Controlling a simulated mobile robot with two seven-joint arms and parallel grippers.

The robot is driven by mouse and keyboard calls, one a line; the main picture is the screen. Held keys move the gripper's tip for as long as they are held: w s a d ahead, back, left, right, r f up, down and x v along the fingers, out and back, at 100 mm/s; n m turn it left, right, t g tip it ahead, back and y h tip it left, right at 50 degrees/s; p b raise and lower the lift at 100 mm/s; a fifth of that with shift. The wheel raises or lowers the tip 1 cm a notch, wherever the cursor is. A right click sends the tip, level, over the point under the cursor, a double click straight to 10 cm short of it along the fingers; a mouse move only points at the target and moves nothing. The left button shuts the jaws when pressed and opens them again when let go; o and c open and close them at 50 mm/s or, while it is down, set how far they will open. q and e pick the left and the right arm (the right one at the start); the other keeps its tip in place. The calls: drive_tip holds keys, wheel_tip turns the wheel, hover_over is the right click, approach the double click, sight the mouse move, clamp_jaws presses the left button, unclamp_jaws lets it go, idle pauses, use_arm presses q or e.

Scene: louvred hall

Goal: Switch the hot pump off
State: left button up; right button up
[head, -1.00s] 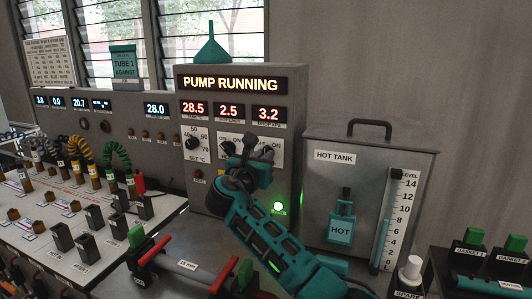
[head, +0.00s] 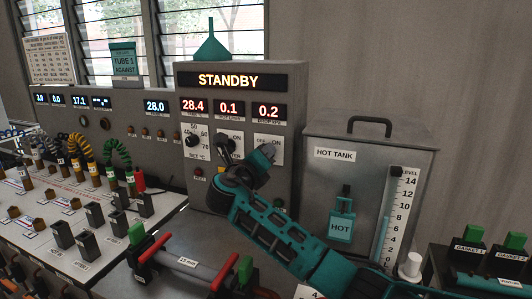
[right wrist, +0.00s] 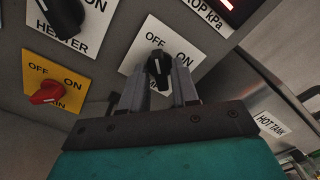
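The grey hot pump unit (head: 290,185) stands at centre, its top display (head: 228,80) reading STANDBY. The smaller readouts show 28.4, 0.1 and 0.2. My right gripper (head: 268,151) is in front of its right-hand switch plate and hides that knob in the head view. In the right wrist view, the black pump knob (right wrist: 158,70) stands between the two fingers of my right gripper (right wrist: 159,82), its white mark toward OFF. The fingers look spread, with a gap beside the knob; contact is unclear. My left gripper is not in view.
A black heater knob (right wrist: 62,14) and a red switch (right wrist: 46,92) on a yellow plate sit left of the pump knob. The hot tank (head: 385,150) stands right of the unit. A bench of tubes and connectors (head: 90,235) fills the left.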

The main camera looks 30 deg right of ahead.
drive_tip(key=shift+o, duration=1)
drive_tip(key=v, duration=0.7)
drive_tip(key=v, duration=1.3)
